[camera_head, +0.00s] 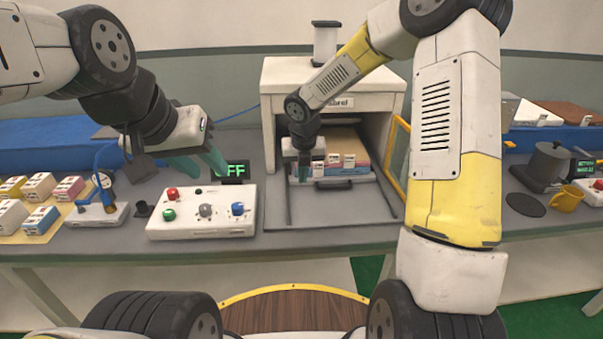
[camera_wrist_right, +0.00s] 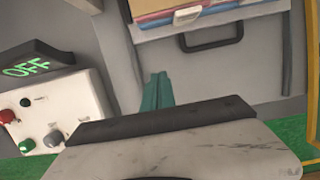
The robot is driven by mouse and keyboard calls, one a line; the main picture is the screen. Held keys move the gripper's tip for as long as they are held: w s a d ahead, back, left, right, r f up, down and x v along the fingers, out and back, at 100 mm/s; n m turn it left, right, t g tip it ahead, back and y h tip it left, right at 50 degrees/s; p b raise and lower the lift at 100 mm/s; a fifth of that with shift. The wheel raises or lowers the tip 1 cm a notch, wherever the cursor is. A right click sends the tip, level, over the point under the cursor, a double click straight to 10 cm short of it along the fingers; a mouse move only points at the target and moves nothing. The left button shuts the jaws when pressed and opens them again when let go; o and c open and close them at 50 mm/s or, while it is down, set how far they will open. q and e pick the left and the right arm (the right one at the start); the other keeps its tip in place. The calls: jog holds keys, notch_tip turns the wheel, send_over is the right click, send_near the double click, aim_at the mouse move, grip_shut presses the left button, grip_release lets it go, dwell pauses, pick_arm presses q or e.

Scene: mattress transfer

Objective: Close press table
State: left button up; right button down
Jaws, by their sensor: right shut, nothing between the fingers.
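The white press (camera_head: 335,75) stands in the middle of the grey table with its front open. Its flat press table carries a stack of coloured layers (camera_head: 350,150) with small white labels. A dark handle (camera_head: 333,184) lies at the front of the stack; it also shows in the right wrist view (camera_wrist_right: 212,42). My right gripper (camera_head: 303,177) is at the left front of the stack. In the right wrist view its teal fingers (camera_wrist_right: 157,92) are together and empty, left of the handle and apart from it. My left gripper (camera_head: 205,163) hangs above the control box, fingers spread and empty.
A white control box (camera_head: 203,212) with coloured knobs stands left of the press, with a display reading OFF (camera_head: 236,171) behind it. A yellow-framed panel (camera_head: 396,155) stands at the press's right side. Small boxes (camera_head: 40,187) lie far left; a yellow mug (camera_head: 567,197) stands right.

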jog(key=w+v, duration=0.1)
jog(key=v, duration=0.3)
jog(key=t, duration=0.2)
send_near(326, 179)
jog(key=f, duration=0.5)
jog(key=w+f, duration=0.1)
jog(key=f, duration=0.1)
jog(key=shift+w+a+f, duration=0.15)
jog(key=shift+a, duration=0.1)
jog(key=shift+w, duration=0.15)
